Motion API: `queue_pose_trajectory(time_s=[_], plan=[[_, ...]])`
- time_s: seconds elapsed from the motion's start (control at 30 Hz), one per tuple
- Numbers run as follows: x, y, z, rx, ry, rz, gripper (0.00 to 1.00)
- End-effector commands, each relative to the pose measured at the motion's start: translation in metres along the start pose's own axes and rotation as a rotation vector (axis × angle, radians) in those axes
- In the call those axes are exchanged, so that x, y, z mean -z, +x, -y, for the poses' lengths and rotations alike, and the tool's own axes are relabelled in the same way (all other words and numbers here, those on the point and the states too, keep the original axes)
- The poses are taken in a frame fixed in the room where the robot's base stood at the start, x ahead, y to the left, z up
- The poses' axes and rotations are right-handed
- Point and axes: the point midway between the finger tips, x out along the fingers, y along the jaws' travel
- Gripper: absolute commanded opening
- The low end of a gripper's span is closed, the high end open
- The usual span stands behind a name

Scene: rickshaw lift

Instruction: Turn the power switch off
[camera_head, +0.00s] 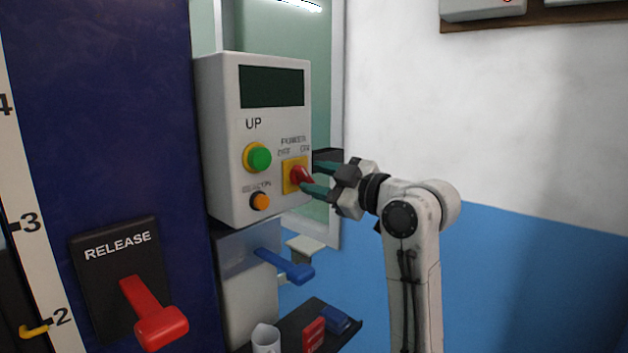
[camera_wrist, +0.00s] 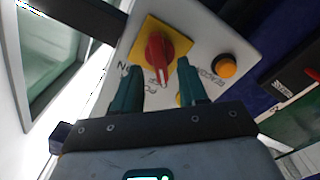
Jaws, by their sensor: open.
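The power switch is a red rotary knob (camera_head: 299,174) on a yellow square plate, at the lower right of the white control box (camera_head: 222,145). My gripper (camera_head: 311,178) is open at the front of the box, with its teal fingers at the knob, one on either side in the picture. In the wrist view the red knob (camera_wrist: 156,50) lies between and a little beyond the two fingertips of my gripper (camera_wrist: 158,68), with its white mark pointing towards me. I cannot tell whether the fingers touch it. The labels around it are only partly readable.
A green UP button (camera_head: 259,157) and an orange button (camera_head: 261,201) sit left of the switch. A blue lever (camera_head: 288,264) is below the box. A red RELEASE lever (camera_head: 155,315) is on the blue column. A shelf with a mug (camera_head: 266,340) is below.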

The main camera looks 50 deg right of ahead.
Motion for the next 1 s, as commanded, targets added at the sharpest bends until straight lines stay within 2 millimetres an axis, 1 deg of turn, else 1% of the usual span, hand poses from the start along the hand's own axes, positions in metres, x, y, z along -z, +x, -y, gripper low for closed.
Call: queue_pose_trajectory(time_s=[0.1, 0.3, 0.4, 0.5, 0.67, 1.0], plan=[[-0.002, -0.023, 0.001, -0.004, -0.001, 0.000, 0.43], [-0.002, -0.061, 0.001, -0.003, -0.002, 0.000, 0.43], [-0.001, -0.076, 0.001, -0.002, -0.002, 0.000, 0.43], [-0.001, -0.086, 0.001, -0.001, -0.001, 0.000, 0.43], [-0.001, -0.092, 0.001, 0.000, -0.001, 0.000, 0.43], [0.000, -0.092, 0.001, 0.001, -0.001, 0.000, 0.43]])
